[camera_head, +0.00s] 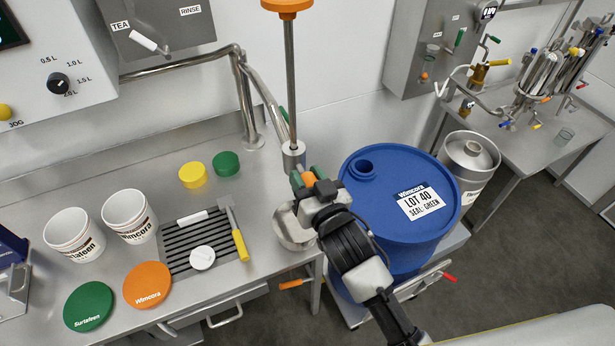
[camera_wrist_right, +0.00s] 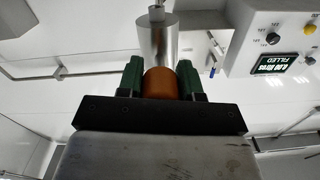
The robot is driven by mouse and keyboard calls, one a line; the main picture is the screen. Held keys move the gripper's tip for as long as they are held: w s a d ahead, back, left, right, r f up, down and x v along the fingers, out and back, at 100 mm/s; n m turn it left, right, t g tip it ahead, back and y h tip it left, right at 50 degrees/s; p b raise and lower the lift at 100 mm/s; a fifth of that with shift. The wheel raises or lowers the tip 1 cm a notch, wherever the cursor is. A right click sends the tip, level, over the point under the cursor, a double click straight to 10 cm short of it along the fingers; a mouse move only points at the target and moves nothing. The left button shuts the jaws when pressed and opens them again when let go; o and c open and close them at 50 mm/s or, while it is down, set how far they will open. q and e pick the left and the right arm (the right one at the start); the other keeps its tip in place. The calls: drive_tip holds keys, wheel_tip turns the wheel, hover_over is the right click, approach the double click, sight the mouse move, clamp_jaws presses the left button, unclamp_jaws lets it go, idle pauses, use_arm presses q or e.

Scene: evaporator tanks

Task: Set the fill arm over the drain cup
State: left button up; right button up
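The fill arm (camera_head: 262,91) is a steel pipe that swings out from a post on the bench. It ends in a steel nozzle body (camera_head: 293,154), under a tall rod with an orange top. An orange grip (camera_head: 308,179) sits at the nozzle; it also shows in the wrist view (camera_wrist_right: 161,84). My right gripper (camera_head: 309,182) has its green fingers closed on both sides of this grip. A steel bowl, apparently the drain cup (camera_head: 284,226), is at the bench's right end, partly hidden by my gripper. I cannot tell whether the nozzle is over it. My left gripper is out of view.
A blue drum (camera_head: 372,215) with an open bung stands right of my gripper. A slatted grate (camera_head: 180,240) holds a yellow-handled tool (camera_head: 239,242) and a white cap. White buckets (camera_head: 75,233) and lids are on the left. A steel can (camera_head: 468,160) stands behind the drum.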

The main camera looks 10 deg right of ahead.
drive_tip(key=o, duration=0.4)
drive_tip(key=shift+o, duration=0.2)
drive_tip(key=b+v, duration=0.2)
drive_tip(key=v, duration=0.8)
drive_tip(key=shift+s+d+b, duration=0.15)
drive_tip(key=shift+s+b, duration=0.15)
